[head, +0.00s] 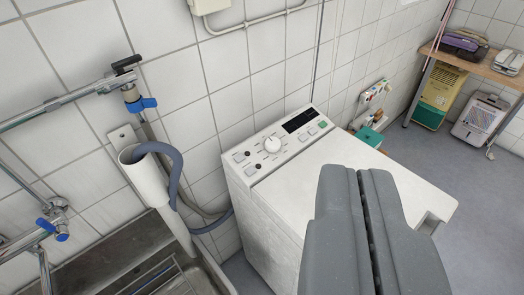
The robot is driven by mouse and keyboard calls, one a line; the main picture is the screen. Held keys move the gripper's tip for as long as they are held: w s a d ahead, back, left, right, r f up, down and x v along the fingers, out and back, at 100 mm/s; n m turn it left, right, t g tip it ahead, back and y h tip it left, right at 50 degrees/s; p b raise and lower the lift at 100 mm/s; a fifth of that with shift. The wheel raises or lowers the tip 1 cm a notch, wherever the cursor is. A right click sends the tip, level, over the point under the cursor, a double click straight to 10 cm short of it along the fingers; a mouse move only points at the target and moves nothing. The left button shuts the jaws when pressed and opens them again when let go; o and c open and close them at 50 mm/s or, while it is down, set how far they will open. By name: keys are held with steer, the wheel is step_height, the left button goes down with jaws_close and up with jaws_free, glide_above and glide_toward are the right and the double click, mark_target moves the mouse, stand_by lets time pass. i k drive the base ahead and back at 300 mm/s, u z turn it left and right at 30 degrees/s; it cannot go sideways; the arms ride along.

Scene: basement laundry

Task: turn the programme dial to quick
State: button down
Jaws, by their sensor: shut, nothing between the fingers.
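The programme dial (271,144) is a round white knob on the control panel of a white top-loading washing machine (276,228). Small marks surround the dial, too small to read, so I cannot tell its setting. The panel also has a dark display (300,119), a green button (323,124) and several small buttons. My gripper (362,175) is shut and empty. In the picture it appears in front of the machine's lid, to the right of and below the dial, apart from it. It hides part of the lid and the machine's front right side.
A metal sink (95,262) with a white drain pipe (146,180), grey hose and blue-handled taps (140,104) stands at left. Tiled wall rises behind the machine. A wooden bench (480,66) with appliances stands at far right. Grey floor (440,150) between is clear.

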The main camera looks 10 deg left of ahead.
mark_target(273, 144)
steer(key=u, duration=0.25)
steer(key=k, duration=1.05)
steer(key=z, duration=0.55)
steer(key=i, duration=1.9)
steer(key=u, duration=0.5)
